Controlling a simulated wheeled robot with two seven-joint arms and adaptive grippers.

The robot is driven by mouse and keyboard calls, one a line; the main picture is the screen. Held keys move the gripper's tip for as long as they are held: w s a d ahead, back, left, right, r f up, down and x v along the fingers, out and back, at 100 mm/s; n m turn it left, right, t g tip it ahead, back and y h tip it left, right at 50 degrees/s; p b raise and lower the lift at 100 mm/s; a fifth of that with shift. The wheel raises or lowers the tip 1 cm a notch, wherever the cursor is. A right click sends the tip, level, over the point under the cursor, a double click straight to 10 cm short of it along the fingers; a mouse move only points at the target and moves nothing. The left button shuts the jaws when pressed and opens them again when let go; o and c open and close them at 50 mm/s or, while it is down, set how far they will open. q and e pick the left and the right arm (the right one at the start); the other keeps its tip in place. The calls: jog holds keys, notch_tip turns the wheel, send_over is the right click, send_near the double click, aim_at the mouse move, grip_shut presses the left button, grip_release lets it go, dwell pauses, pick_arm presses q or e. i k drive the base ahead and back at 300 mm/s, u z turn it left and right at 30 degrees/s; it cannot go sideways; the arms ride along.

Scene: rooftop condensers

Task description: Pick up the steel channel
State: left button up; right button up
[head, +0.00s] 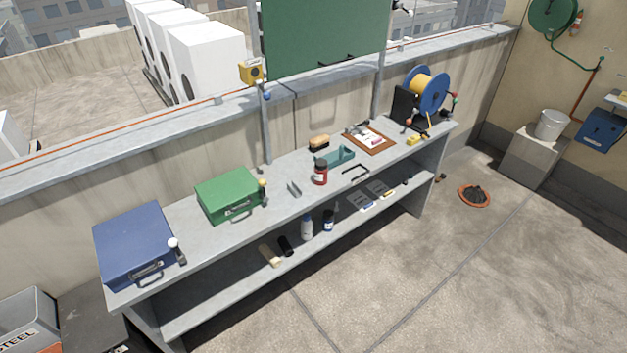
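A small grey metal piece with a channel shape (294,190), which looks like the steel channel, rests on the grey workbench top (230,237). It sits between the green case (229,194) and a red jar with a dark lid (320,173). Its fine shape is too small to make out. Neither of my grippers shows in the head view.
A blue case (135,244) stands at the bench's left end. A teal tray (335,159), a dark handle-like bar (355,173), a brush (319,142), a clipboard (371,139) and a cable reel (427,90) lie rightward. The floor in front (420,280) is clear.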

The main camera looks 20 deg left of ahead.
aim_at(297, 192)
jog(key=u, duration=0.2)
jog(key=i, duration=0.7)
jog(key=u, duration=0.95)
jog(key=i, duration=0.55)
jog(key=u, duration=0.65)
